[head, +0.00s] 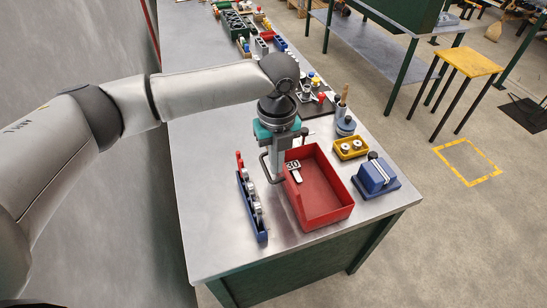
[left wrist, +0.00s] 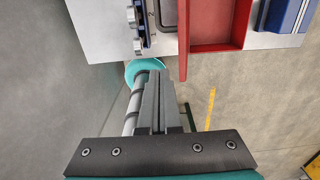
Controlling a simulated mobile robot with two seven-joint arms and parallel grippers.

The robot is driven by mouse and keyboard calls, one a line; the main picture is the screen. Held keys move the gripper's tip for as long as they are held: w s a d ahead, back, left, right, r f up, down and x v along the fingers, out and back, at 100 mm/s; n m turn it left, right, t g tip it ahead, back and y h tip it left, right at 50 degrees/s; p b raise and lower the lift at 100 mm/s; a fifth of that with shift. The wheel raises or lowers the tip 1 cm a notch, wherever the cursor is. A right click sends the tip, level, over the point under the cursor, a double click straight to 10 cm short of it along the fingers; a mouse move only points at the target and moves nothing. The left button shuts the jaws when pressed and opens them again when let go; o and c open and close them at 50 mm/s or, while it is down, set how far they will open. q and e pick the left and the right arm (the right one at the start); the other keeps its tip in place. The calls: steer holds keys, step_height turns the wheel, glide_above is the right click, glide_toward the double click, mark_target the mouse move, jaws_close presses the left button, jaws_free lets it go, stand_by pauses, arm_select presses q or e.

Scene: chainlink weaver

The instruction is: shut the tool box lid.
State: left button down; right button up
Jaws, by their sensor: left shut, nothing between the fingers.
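The red tool box (head: 325,200) stands open near the front end of the metal bench. Its inside looks empty in the head view. A red panel along its left side, apparently the raised lid (left wrist: 184,40), shows nearly edge-on in the left wrist view. A thin dark handle (head: 266,168) sticks out on the left of this panel. My left gripper (head: 279,172) points down beside the box's far left corner, close to the handle. Its fingers are shut and empty, also in the left wrist view (left wrist: 160,78). I cannot tell whether they touch the panel. My right gripper is out of view.
A blue rack (head: 252,208) with several metal parts stands left of the box. A blue vise-like block (head: 375,177) and a yellow tray (head: 350,149) stand to the right. A grey-blue cup (head: 345,125) is behind. The bench's left part is clear.

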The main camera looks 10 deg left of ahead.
arm_select(q)
step_height(320, 180, down, 11)
steer(key=b, duration=0.7)
steer(key=shift+r+b, duration=0.15)
steer(key=shift+b, duration=0.15)
stand_by(1.3)
steer(key=shift+w+d+b, duration=0.2)
steer(key=shift+w+d, duration=0.3)
steer(key=shift+d, duration=0.25)
steer(key=shift+w+d+b, duration=0.15)
steer(key=shift+w+d, duration=0.3)
steer(key=shift+d, duration=0.25)
steer(key=shift+w+d+b, duration=0.2)
steer(key=shift+w+d, duration=0.3)
steer(key=shift+d, duration=0.25)
steer(key=w+d+b, duration=0.4)
steer(key=d, duration=0.2)
steer(key=shift+w+d, duration=0.2)
steer(key=shift+d, duration=0.05)
